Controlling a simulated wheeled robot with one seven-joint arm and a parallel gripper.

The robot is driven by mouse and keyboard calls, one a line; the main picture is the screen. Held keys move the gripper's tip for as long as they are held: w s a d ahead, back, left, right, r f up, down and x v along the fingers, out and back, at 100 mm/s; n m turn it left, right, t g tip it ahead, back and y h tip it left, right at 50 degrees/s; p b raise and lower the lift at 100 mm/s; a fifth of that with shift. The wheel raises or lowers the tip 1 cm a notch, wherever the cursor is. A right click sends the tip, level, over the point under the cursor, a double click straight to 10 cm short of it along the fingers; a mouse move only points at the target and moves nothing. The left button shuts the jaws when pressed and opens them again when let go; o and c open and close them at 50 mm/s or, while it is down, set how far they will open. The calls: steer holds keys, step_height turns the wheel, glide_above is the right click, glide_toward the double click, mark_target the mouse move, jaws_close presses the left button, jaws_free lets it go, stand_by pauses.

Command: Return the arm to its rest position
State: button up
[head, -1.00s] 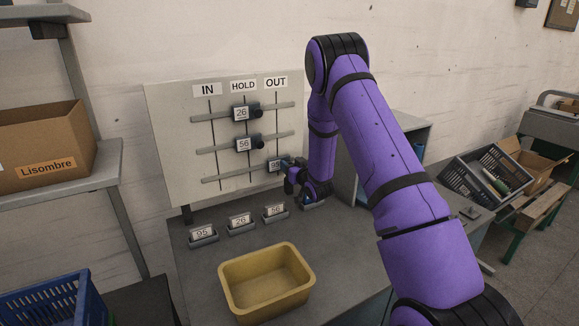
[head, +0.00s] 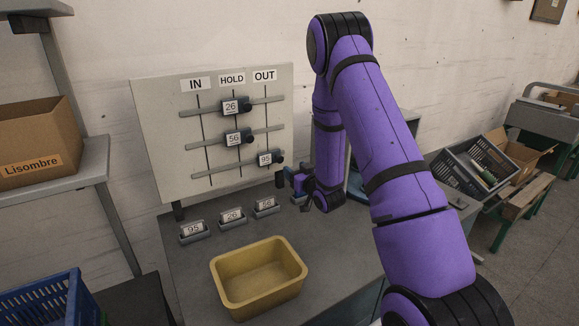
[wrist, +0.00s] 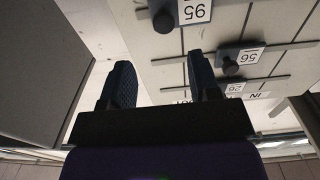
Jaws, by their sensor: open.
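My purple arm reaches over the grey table. My gripper (head: 290,178) is open and empty, just right of the board and apart from the slider marked 95 (head: 265,158). In the wrist view the open fingers of my gripper (wrist: 162,85) have nothing between them. The white board (head: 160,150) has columns IN, HOLD and OUT. Slider 95 stands at OUT on the bottom rail; it also shows in the wrist view (wrist: 193,12). Slider 26 (head: 231,106) and slider 56 (head: 234,138) stand at HOLD on the upper rails.
A yellow bin (head: 258,300) stands on the table (head: 190,285), behind it three card holders marked 95 (head: 193,231), 26 (head: 232,217) and 56 (head: 265,206). A shelf with a cardboard box (head: 35,140) is at left. A grey crate (head: 475,165) is at right.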

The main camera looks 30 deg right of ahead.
steer(key=shift+s, duration=0.45)
steer(key=s+a+r+g+h, duration=0.1)
steer(key=s+a+r+g, duration=0.25)
steer(key=r, duration=0.65)
steer(key=s+a+r+g+h, duration=0.1)
steer(key=s+a+r+g, duration=0.2)
steer(key=r, duration=0.7)
steer(key=s+a+r+g, duration=0.2)
steer(key=s+a, duration=0.1)
steer(key=s, duration=0.7)
steer(key=s+a+r+g+y, duration=0.1)
steer(key=s+a+r+g, duration=0.1)
steer(key=s, duration=0.9)
steer(key=s+a+r+g+y, duration=0.1)
steer(key=s+a+r+g, duration=0.1)
steer(key=s, duration=0.9)
steer(key=shift+a+r, duration=0.9)
steer(key=shift+a, duration=0.2)
